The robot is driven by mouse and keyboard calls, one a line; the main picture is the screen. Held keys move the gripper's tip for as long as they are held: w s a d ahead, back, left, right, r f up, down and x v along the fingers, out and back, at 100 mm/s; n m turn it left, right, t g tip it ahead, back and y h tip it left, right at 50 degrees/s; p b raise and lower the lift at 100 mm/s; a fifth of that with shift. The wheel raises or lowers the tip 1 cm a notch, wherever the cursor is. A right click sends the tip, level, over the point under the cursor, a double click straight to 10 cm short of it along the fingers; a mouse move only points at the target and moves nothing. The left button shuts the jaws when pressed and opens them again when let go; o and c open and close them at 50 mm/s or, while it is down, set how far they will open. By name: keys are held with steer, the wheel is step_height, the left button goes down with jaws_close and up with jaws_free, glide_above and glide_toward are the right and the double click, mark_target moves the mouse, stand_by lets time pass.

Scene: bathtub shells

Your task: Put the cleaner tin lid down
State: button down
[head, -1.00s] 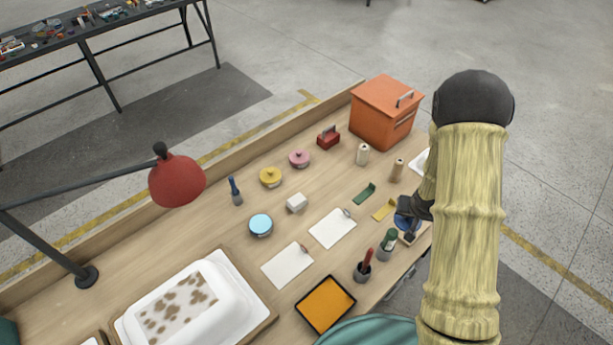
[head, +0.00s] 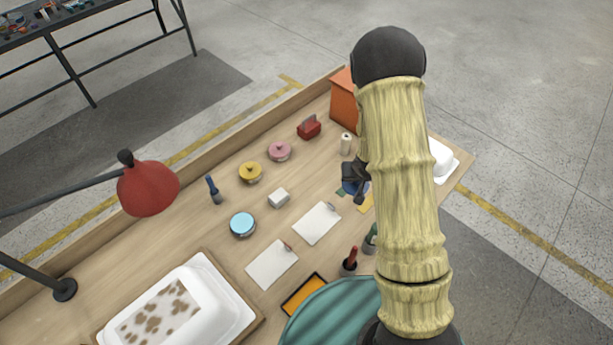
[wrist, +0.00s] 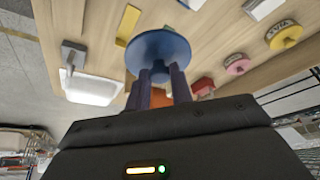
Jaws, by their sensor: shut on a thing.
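My gripper (head: 353,178) is shut on a blue round lid (head: 350,188) and holds it over the right part of the wooden bench. In the wrist view the lid (wrist: 158,48) is a flat blue disc at the tips of my gripper's fingers (wrist: 160,78). Its gap above the bench is hard to judge. A round tin with a pale blue top (head: 243,224) stands further left, with no knob visible on it. My arm hides part of the bench's right side.
A yellow-lidded tin (head: 250,172), a pink-lidded tin (head: 279,151), a white block (head: 278,198) and white cards (head: 316,223) stand or lie to the left. A red holder (head: 309,127) and an orange box (head: 343,99) are behind. A white dish (head: 443,163) is at the right.

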steer(key=w+a+f+b, duration=0.4)
steer(key=w+a+b, duration=0.3)
steer(key=b, duration=0.4)
steer(key=w+a+f+b, duration=0.4)
steer(key=w+a+b, duration=0.3)
steer(key=b, duration=0.5)
steer(key=w, duration=0.2)
steer(key=shift+w+a, duration=0.15)
steer(key=shift+w, duration=0.15)
step_height(320, 180, down, 6)
steer(key=shift+s+a+r, duration=0.1)
steer(key=shift+a, duration=0.05)
steer(key=shift+f, duration=0.25)
